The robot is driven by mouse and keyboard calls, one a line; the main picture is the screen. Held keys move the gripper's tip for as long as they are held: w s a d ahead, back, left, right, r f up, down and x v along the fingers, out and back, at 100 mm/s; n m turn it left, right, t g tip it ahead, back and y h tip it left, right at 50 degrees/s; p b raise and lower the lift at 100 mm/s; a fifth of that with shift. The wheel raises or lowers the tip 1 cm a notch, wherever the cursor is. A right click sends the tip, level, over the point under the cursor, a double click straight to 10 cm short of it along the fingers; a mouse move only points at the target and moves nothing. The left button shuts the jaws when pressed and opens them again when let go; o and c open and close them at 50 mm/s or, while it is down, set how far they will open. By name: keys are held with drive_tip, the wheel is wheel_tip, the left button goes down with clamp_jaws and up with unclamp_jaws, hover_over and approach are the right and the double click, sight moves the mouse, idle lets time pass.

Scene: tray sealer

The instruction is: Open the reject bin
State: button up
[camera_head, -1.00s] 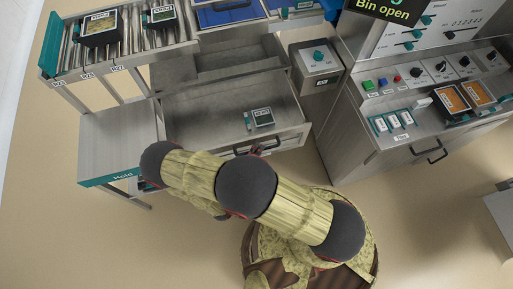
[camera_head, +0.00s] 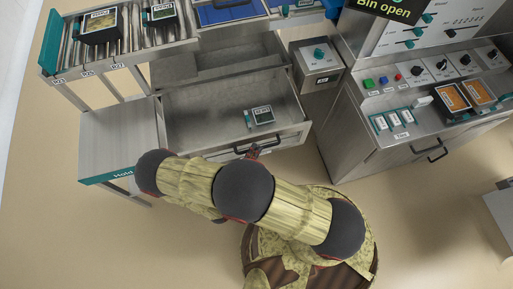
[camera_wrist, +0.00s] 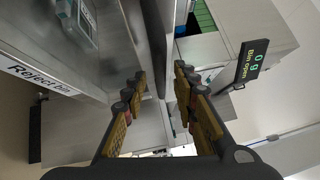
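The reject bin (camera_head: 205,122) is a grey metal drawer under the rack, pulled out with its inside showing. One small labelled pack (camera_head: 262,115) lies in it. A black handle (camera_head: 274,146) is on its front. The bin's "Reject bin" label (camera_wrist: 38,79) shows at the left of the wrist view. My gripper (camera_wrist: 160,82) has its fingers apart, with nothing seen held between them. In the head view my gripper (camera_head: 253,151) is small and dark beside the handle, partly hidden by my arm; contact cannot be told. The display (camera_wrist: 254,61) reads "Bin open".
A rack with packs (camera_head: 99,24) stands above the bin, and a "Hold" shelf (camera_head: 115,140) is at its left. The sealer cabinet (camera_head: 365,158) with its controls stands to the right. A small control box (camera_head: 318,60) sits between. The floor in front is clear.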

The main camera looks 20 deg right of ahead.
drive_tip(key=v, duration=1)
idle(0.4)
